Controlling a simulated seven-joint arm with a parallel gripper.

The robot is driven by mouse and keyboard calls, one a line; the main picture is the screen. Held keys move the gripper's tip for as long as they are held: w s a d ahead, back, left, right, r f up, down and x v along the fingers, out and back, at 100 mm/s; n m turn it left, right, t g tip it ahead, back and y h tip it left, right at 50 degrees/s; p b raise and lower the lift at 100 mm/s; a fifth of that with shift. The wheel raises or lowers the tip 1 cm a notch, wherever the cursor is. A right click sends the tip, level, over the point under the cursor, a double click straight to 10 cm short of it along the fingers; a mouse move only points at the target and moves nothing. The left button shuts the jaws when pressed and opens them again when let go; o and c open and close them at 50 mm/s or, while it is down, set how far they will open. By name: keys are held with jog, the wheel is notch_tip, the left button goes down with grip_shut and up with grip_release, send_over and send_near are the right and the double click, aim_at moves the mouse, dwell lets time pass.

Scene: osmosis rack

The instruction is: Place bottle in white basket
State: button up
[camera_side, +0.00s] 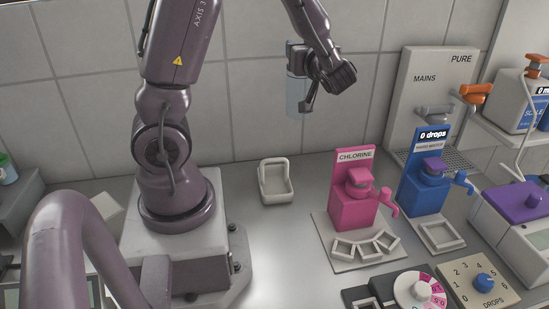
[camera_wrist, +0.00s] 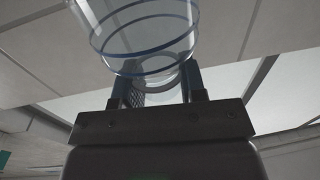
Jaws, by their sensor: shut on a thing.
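A clear bottle (camera_side: 297,96) is held in my gripper (camera_side: 306,75), high above the counter. In the wrist view the clear bottle (camera_wrist: 145,35) with blue rings sits between the two fingers of my gripper (camera_wrist: 165,92), which are shut on it. Its contents cannot be told. The small white basket (camera_side: 275,184) stands on the counter at the back, below and a little left of the bottle. It looks empty and is well apart from the bottle.
A pink chlorine dispenser (camera_side: 352,195) and a blue dispenser (camera_side: 425,190) stand right of the basket. A dial panel (camera_side: 482,281) is at the front right. The tiled wall (camera_side: 255,110) is behind. The counter around the basket is clear.

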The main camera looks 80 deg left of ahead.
jog(key=s+d+f+n+g+h, duration=0.2)
jog(key=s+n+g+h, duration=0.1)
jog(key=s+n+g, duration=0.4)
notch_tip(320, 180, down, 8)
jog(key=m+g, duration=0.1)
jog(key=shift+w+d, duration=0.2)
jog(key=shift+d, duration=0.05)
jog(key=o, duration=1.1)
